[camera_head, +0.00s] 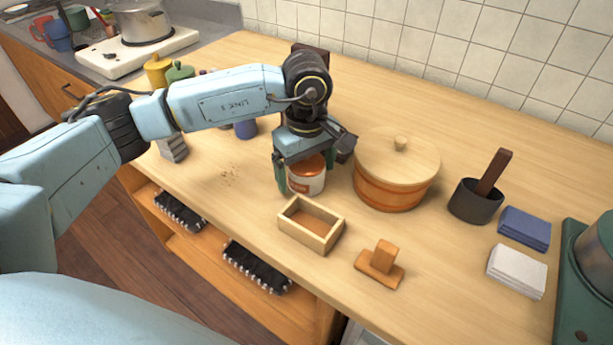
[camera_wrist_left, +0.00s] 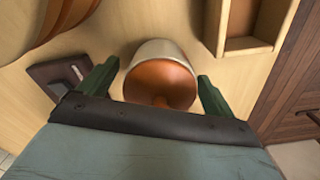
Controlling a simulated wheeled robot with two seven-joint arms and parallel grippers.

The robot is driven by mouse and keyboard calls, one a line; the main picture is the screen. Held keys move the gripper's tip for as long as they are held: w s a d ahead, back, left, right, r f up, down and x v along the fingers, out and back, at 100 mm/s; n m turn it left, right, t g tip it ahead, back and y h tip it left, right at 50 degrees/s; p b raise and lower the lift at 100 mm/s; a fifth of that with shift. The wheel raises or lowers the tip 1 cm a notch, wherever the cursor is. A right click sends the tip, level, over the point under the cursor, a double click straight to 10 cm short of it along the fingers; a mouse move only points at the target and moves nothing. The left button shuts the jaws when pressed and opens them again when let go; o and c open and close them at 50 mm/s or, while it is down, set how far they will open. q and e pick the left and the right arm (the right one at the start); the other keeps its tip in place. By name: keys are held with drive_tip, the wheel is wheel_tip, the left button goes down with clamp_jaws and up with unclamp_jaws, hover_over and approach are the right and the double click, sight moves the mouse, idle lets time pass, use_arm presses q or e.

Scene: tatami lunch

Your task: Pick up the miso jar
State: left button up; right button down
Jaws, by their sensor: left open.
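The miso jar (camera_head: 307,181) is a pale jar with a label and an orange-brown lid, upright on the wooden counter. It also shows in the left wrist view (camera_wrist_left: 160,80), its lid between the two green fingers. My left gripper (camera_head: 294,178) is open, pointing down, with its fingers on either side of the jar. In the left wrist view my left gripper (camera_wrist_left: 158,92) shows a gap between each finger and the jar. The gripper and wrist hide the jar's back part in the head view. My right gripper is not in view.
A lidded round wooden tub (camera_head: 395,190) stands close right of the jar. An open wooden box (camera_head: 325,240) is just in front, with a wooden press block (camera_head: 379,272) beside it. A dark cup (camera_head: 473,204) and folded cloths (camera_head: 520,270) lie further right.

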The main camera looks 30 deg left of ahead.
use_arm(q)
drive_tip(key=c, duration=1.3)
